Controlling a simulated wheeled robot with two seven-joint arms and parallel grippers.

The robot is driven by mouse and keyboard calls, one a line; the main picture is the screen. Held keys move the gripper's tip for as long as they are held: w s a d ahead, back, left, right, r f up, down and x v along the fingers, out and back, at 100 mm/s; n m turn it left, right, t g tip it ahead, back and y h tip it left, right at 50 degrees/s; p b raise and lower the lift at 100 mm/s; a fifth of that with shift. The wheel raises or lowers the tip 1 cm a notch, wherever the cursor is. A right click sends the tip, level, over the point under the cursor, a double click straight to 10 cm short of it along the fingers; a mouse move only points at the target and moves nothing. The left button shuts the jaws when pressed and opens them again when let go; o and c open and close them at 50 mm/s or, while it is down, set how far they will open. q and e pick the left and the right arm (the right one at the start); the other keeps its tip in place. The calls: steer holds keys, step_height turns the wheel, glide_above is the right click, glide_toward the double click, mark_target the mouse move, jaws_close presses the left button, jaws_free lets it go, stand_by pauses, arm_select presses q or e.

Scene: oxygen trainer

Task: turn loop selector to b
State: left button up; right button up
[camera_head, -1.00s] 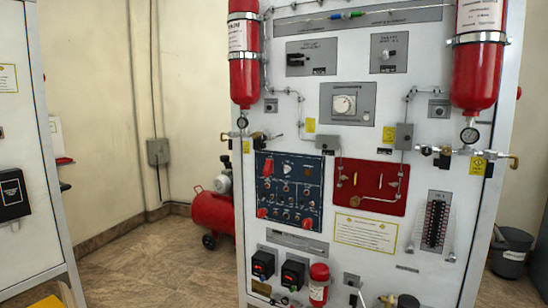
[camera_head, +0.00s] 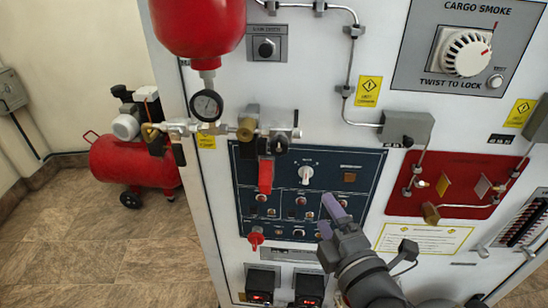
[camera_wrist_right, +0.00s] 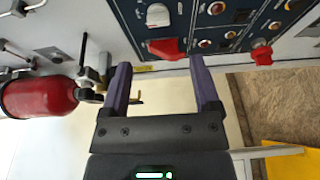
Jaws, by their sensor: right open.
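A white selector knob (camera_head: 305,174) sits near the top of the dark blue panel (camera_head: 374,164); the lettering around it is too small to read, so I cannot tell its setting. A white knob also shows at the top of the right wrist view (camera_wrist_right: 158,15). My right gripper (camera_head: 330,217), with purple fingers, is open and empty in front of the blue panel, below and right of the knob in the head view. In the right wrist view the open fingers (camera_wrist_right: 160,70) are apart from the panel. My left gripper is out of view.
Two red guarded switches (camera_head: 265,175) (camera_head: 256,238) stick out from the blue panel. A red bottle (camera_head: 200,28) with a gauge (camera_head: 206,105) and brass valves hangs above left. A red compressor (camera_head: 130,165) stands on the floor at left, with open floor before it.

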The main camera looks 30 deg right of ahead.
mark_target(307, 180)
steer(key=w, duration=0.2)
steer(key=w+d, duration=0.1)
steer(key=w, duration=0.1)
steer(key=shift+r, duration=0.2)
steer(key=w, duration=0.4)
steer(key=shift+w+d+f, duration=0.15)
steer(key=shift+w+d, duration=0.1)
steer(key=shift+d, duration=0.05)
steer(key=shift+c, duration=1.6)
steer(key=c, duration=0.7)
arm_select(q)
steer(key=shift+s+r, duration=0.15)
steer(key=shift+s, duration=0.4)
arm_select(e)
jaws_close()
